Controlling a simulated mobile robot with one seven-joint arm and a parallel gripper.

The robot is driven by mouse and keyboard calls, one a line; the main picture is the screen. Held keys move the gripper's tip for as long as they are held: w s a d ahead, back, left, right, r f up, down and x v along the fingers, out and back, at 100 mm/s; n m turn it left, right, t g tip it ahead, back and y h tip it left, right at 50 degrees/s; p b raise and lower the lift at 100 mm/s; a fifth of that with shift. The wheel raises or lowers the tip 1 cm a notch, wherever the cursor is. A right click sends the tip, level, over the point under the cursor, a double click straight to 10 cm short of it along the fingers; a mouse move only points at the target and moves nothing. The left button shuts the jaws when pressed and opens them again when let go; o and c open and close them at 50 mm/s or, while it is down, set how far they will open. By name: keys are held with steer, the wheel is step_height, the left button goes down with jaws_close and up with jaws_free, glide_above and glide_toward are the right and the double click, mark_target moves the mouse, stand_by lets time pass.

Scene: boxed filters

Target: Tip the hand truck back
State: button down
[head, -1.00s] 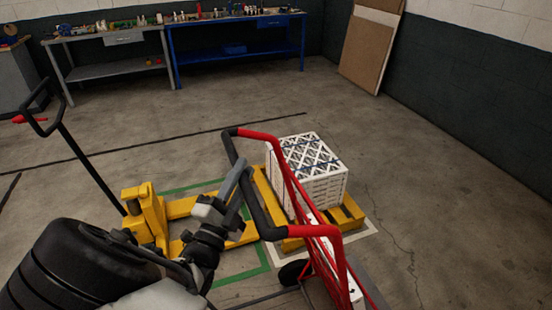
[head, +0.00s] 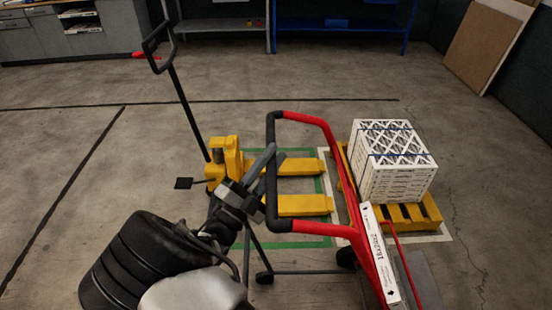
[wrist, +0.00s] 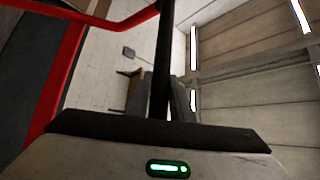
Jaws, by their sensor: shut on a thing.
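The hand truck has a red tubular frame (head: 352,220) and a black grip bar (head: 271,195). Its frame slants down to the lower right of the head view, and a white lettered box (head: 380,255) lies along it. My gripper (head: 264,165) is shut on the black grip bar. In the wrist view the dark bar (wrist: 162,70) runs between the two fingers, with the red tube (wrist: 62,85) at left. One wheel (head: 346,257) and a thin rear support with a small caster (head: 264,277) show. The toe plate is not clearly seen.
A yellow pallet jack (head: 228,158) stands behind the grip bar, its forks inside a green floor outline. A yellow pallet (head: 415,214) bears strapped white filters (head: 392,160) right of the hand truck. Benches line the back wall. Open floor lies at left.

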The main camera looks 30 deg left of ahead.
steer(key=shift+f, duration=0.5)
steer(key=c, duration=1.6)
jaws_free()
steer(key=shift+d, duration=0.1)
steer(key=shift+r, duration=0.1)
steer(key=b+v, duration=0.1)
steer(key=v, duration=1.6)
steer(key=shift+s+b, duration=0.25)
steer(key=shift+b, duration=0.15)
steer(key=shift+s, duration=0.1)
